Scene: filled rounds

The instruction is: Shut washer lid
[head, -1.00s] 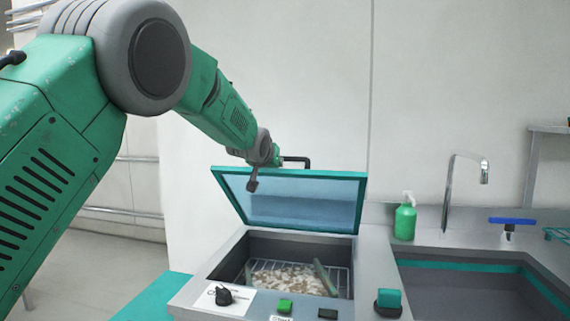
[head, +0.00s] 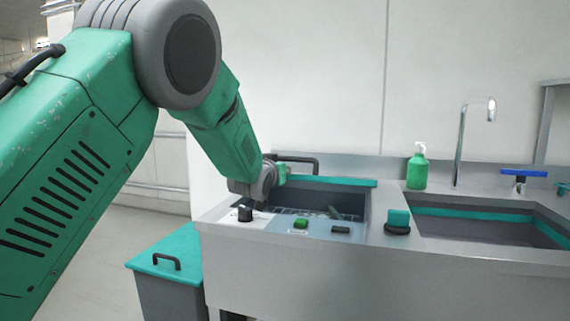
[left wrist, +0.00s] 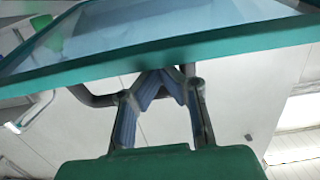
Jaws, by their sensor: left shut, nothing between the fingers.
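The washer lid (head: 335,182) is a teal-framed glass panel, seen nearly edge-on in the head view. It is tilted partly down, and the washer opening (head: 345,203) shows below its front edge. A black bar handle (head: 305,159) stands on its outer side. My left gripper (left wrist: 160,76) is shut and empty, with its fingertips at the lid's teal edge (left wrist: 215,50) in the left wrist view; contact is hard to tell. In the head view my left wrist covers the lid's left part and hides the fingers. My right gripper is not in view.
The washer's front panel has a black knob (head: 245,214) and a green button (head: 301,223). A green soap bottle (head: 417,170), a faucet (head: 462,140) and a sink (head: 480,226) are to the right. A teal-topped bin (head: 170,255) stands at the lower left.

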